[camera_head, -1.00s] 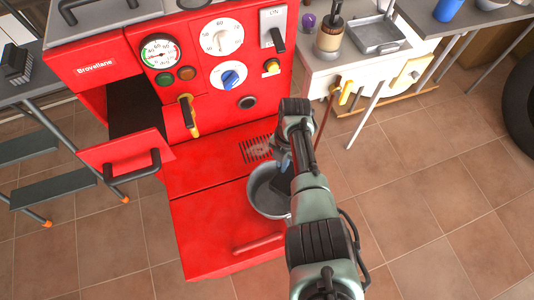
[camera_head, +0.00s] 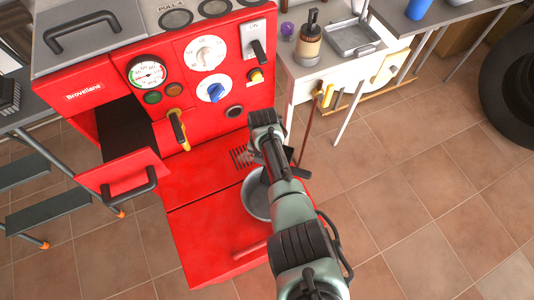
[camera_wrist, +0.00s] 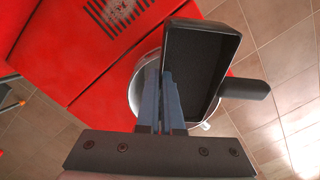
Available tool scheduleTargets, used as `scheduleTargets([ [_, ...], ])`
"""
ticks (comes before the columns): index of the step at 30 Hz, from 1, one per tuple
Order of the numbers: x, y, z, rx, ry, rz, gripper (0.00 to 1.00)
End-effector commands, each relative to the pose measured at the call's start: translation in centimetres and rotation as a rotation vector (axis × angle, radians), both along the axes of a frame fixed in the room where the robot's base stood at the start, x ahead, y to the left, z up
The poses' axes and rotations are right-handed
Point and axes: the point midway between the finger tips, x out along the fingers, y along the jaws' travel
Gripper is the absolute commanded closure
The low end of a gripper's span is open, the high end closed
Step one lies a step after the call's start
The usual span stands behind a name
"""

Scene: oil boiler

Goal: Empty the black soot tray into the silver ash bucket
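The black soot tray (camera_wrist: 200,65) shows in the wrist view with its open side toward the camera and a stubby handle (camera_wrist: 245,88) on its right. Its inside is dark; I cannot tell whether soot is in it. My gripper (camera_wrist: 164,78) has its blue fingers close together on the tray's left wall. The silver ash bucket (camera_wrist: 137,95) is below the tray, partly covered by it and the fingers. In the head view the bucket (camera_head: 252,198) stands on the red lower ledge, partly hidden behind my arm. The tray is mostly hidden there.
The red boiler (camera_head: 200,130) has an open door with a black handle (camera_head: 130,182) at left. A slotted grate (camera_wrist: 115,12) with a grey smudge is beside the bucket. A white bench (camera_head: 330,70) stands at back right.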

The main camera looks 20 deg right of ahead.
Motion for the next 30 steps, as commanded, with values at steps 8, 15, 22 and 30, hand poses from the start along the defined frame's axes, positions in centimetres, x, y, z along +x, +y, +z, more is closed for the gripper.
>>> scheduleTargets([
  [8, 0.0, 0.0, 0.3, -0.022, -0.022, -0.001, 1.0],
  [15, -0.1, 0.1, 0.8, -0.057, -0.064, 0.0, 1.0],
  [22, -0.1, 0.1, 0.9, -0.094, -0.106, -0.001, 1.0],
  [30, -0.1, 0.1, 0.8, -0.093, -0.105, 0.0, 1.0],
])
